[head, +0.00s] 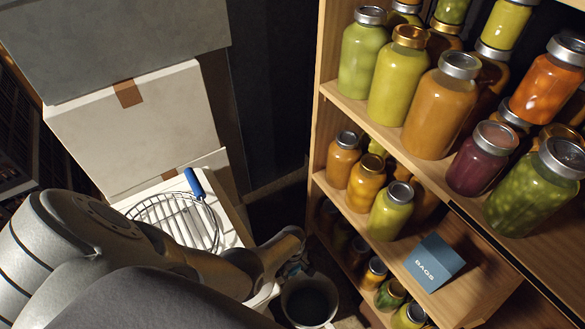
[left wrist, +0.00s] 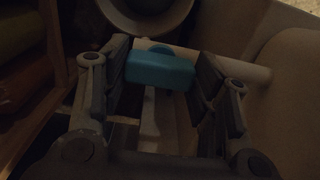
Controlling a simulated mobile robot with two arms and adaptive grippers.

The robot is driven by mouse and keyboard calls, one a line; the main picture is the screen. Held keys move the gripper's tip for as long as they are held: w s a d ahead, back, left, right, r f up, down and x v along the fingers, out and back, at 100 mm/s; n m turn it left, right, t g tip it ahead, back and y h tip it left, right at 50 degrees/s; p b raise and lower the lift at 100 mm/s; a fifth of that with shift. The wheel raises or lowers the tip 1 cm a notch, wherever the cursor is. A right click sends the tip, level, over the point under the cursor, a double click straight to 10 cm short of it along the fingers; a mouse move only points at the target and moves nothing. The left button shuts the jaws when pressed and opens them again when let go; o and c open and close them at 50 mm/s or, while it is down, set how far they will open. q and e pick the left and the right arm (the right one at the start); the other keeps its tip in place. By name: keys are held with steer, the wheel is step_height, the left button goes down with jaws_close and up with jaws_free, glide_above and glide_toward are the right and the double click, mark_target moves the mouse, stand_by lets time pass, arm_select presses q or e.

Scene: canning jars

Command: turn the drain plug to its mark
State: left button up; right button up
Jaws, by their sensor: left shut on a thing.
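The drain plug shows in the left wrist view as a teal block-like handle (left wrist: 160,69) in front of a pale horizontal pipe (left wrist: 240,70). My left gripper (left wrist: 160,78) has its two fingers on either side of the handle and is shut on it. In the head view my left gripper (head: 284,274) is low in the middle, beside the bucket, and my arm hides most of the plug area. I cannot make out the mark in either view. My right gripper is not in view.
A bucket (head: 327,322) with a dark inside stands close to my left gripper. Shelves (head: 430,172) of filled jars rise on the right, with a blue box (head: 434,262) labelled BAGS. A wire rack (head: 172,215) and stacked boxes (head: 140,125) stand on the left.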

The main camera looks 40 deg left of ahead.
arm_select(q)
steer(key=shift+m, duration=0.5)
steer(key=m, duration=0.3)
steer(key=shift+m, duration=0.4)
steer(key=m, duration=0.4)
steer(key=shift+m, duration=0.3)
steer(key=m, duration=0.4)
steer(key=shift+m, duration=2.2)
steer(key=o, duration=1)
steer(key=shift+r, duration=0.1)
steer(key=shift+r, duration=5.9)
